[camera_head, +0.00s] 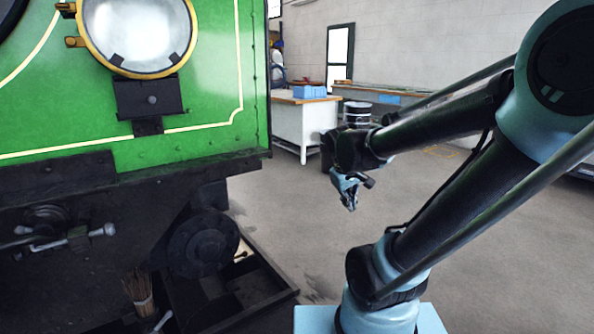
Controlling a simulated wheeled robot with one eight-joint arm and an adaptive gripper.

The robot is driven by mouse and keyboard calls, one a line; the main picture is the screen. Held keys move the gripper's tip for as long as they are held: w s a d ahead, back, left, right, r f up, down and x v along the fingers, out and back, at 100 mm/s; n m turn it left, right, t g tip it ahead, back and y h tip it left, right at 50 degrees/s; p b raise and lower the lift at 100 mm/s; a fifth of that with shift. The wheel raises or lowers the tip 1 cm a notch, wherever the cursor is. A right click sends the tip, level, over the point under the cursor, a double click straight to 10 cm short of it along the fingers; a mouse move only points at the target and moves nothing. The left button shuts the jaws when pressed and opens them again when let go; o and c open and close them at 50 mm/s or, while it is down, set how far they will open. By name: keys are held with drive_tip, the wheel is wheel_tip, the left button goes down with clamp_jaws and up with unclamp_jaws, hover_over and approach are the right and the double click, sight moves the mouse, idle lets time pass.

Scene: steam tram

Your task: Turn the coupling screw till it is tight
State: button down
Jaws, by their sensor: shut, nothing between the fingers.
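A metal screw coupling (68,240) hangs on the dark front beam of the green tram at the lower left. A pale bar runs through it with a rounded end at its right. Its lower part is lost in dark shadow. My gripper (350,205) is shut and empty, in the air right of the tram, pointing down. It is well apart from the coupling.
A round dark buffer (203,243) sticks out right of the coupling. Below it stand an open dark box (258,290) and a bristle brush (137,285). A white workbench (301,118) stands behind. Grey floor (285,215) is clear between tram and arm.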

drive_tip(key=s+d+f+m+g+y, duration=0.1)
drive_tip(key=s+f+m, duration=0.4)
drive_tip(key=s, duration=0.8)
drive_tip(key=shift+s+d+f+g+y, duration=0.4)
drive_tip(key=shift+d+f+y, duration=0.1)
drive_tip(key=shift+f+y, duration=0.15)
